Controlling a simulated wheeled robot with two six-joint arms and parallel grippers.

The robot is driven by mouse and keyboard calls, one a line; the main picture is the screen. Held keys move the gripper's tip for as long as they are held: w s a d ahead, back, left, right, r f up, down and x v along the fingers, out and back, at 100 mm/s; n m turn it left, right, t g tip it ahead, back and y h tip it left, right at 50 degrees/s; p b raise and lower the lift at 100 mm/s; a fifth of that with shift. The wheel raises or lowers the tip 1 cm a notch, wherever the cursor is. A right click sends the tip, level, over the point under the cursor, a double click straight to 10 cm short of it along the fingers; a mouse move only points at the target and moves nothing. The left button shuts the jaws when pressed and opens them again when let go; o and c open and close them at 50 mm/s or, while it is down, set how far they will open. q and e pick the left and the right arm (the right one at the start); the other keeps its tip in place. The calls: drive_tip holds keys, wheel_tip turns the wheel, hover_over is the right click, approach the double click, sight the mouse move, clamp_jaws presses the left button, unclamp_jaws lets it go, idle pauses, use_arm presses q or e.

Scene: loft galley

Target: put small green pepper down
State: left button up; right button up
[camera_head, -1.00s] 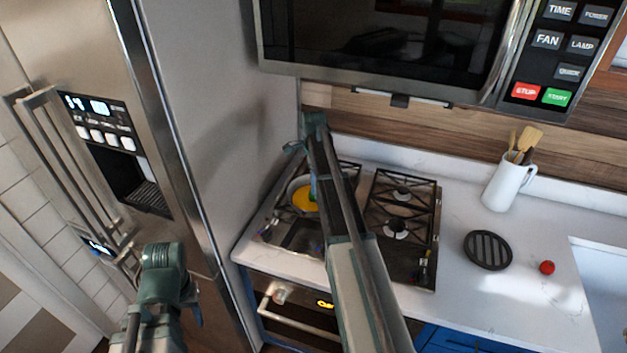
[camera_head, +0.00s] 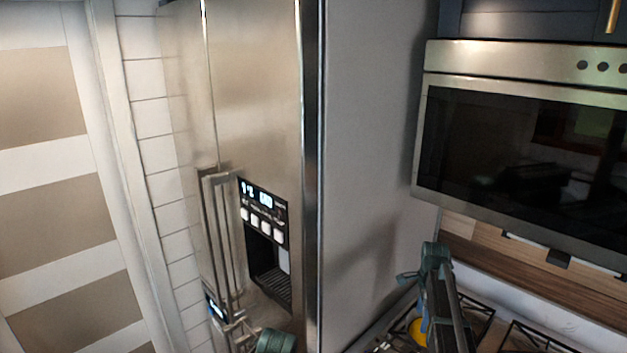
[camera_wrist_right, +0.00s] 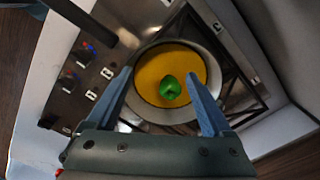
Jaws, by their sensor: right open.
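The small green pepper (camera_wrist_right: 170,87) shows in the right wrist view over the yellow inside of a round metal pan (camera_wrist_right: 213,61). It seems to rest in the pan, apart from both fingers. My right gripper (camera_wrist_right: 160,73) is open above the pan, its blue fingers on either side of the pepper. In the head view the pan's yellow inside (camera_head: 416,331) shows partly behind my right arm, and the pepper cannot be made out there.
The pan stands on the gas stove (camera_head: 484,316), which has black grates and knobs (camera_wrist_right: 70,78). A tall steel fridge (camera_head: 255,120) stands left of the stove. A microwave (camera_head: 520,150) hangs above it, close over my right arm.

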drive_tip(key=s+a+f+n+b, duration=0.4)
drive_tip(key=s+a+n, duration=0.8)
drive_tip(key=a, duration=0.3)
drive_tip(key=s+a+f+n+h+b, duration=0.1)
drive_tip(key=s+a+f+n+b, duration=0.3)
drive_tip(key=s+a+n, duration=0.8)
drive_tip(key=s+a, duration=0.2)
drive_tip(key=a, duration=0.2)
drive_tip(key=shift+f, duration=0.3)
drive_tip(key=shift+a, duration=0.1)
